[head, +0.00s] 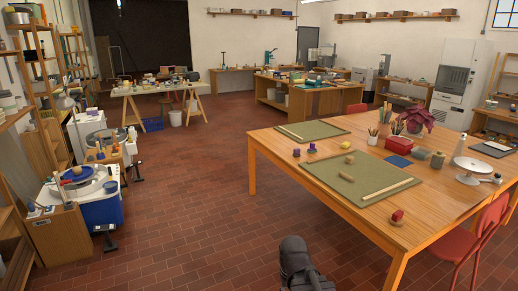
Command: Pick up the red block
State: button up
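A small red block (397,215) is near the front edge of the wooden table (290,175), at the right of the head view. It seems to sit on or against a small tan piece; I cannot tell which. A dark part of my own arm shows at the bottom centre, left of the table and apart from the block. My gripper's fingers do not show.
Green mats (345,188) hold wooden rollers. A red chair (470,245) is at the right. The brick floor (190,220) left of the table is clear.

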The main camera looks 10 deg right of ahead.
aim_at(396, 219)
jog(key=z, duration=0.45)
jog(key=i, duration=0.9)
jog(key=z, duration=0.4)
